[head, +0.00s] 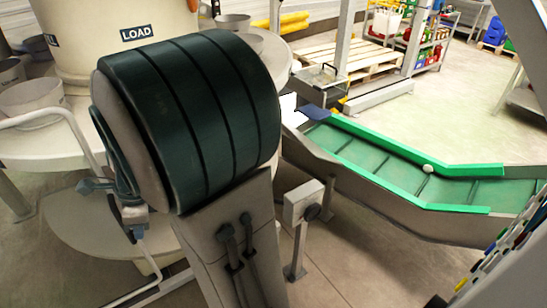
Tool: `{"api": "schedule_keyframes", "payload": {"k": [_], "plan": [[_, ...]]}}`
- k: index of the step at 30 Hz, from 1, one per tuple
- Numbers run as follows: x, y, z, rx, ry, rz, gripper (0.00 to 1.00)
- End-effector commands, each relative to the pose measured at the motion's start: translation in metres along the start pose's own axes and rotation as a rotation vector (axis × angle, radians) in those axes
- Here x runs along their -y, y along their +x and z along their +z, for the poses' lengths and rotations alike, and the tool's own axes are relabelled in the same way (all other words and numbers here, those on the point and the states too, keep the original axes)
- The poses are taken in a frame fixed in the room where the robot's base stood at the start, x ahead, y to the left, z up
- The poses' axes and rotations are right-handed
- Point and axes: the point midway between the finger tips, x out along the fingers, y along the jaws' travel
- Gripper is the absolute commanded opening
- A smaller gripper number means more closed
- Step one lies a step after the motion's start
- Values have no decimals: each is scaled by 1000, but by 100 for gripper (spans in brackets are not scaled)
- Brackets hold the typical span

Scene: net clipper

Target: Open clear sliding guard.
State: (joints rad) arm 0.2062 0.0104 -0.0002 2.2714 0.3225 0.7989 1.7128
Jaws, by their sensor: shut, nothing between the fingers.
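A small clear-walled box (320,84) with a dark frame stands at the upper end of the conveyor, near a grey post. It may be the clear sliding guard, but it is too small here to tell whether it is open or shut. A big dark green ribbed drum (190,110) on a grey column fills the left centre. Blue-grey clamp-like parts (128,208) sit at the drum's lower left end, and the drum hides part of them. I cannot make out a clear panel there. My gripper is not seen in this view.
A grey control post (300,215) stands between drum and conveyor. A white curved rail (50,112) is at left. Open floor (375,278) lies below the conveyor.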

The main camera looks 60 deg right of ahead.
Motion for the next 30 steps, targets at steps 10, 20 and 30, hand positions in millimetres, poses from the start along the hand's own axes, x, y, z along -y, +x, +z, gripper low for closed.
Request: {"api": "schedule_keyframes", "payload": {"k": [10,20,30], "plan": [[0,0,2,0,1,-2,0],[2,-4,-13,0,3,-1,0],[5,-63,-31,2,-6,-7,0]]}}
